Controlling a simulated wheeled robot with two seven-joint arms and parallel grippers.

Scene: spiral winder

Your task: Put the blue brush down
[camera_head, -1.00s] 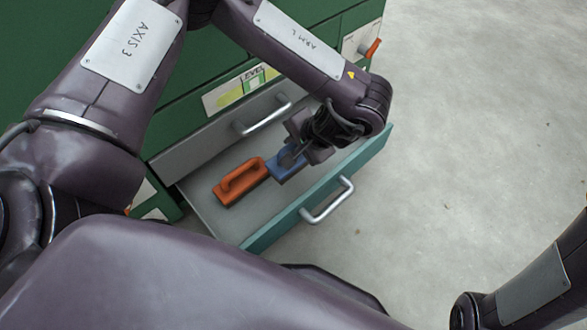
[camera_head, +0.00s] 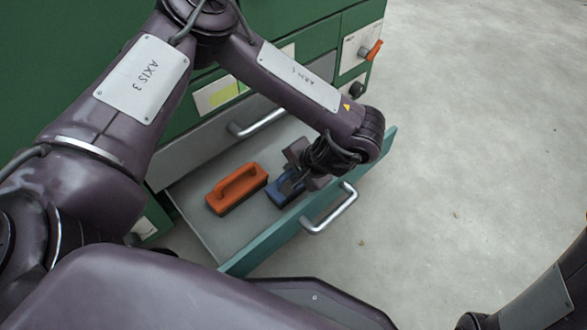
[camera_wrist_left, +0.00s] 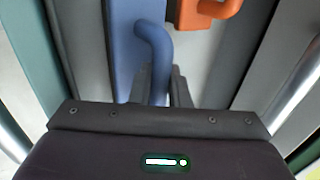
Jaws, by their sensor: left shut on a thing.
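The blue brush (camera_head: 284,190) is in the open drawer (camera_head: 232,232), beside the orange brush and close to the teal drawer front. I cannot tell whether it touches the drawer floor. My left gripper (camera_head: 296,180) is shut on the blue brush's handle and partly hides the brush in the head view. In the left wrist view the blue brush (camera_wrist_left: 123,50) shows with its curved handle (camera_wrist_left: 157,60) running down to the fingers. My right gripper is not in view; only part of my right arm shows at the lower right.
An orange brush (camera_head: 237,187) lies in the drawer left of the blue one. The drawer's teal front (camera_head: 285,231) carries a metal handle (camera_head: 331,210). The green cabinet (camera_head: 70,60) stands behind. Bare drawer floor shows around the orange brush. The concrete floor at right is clear.

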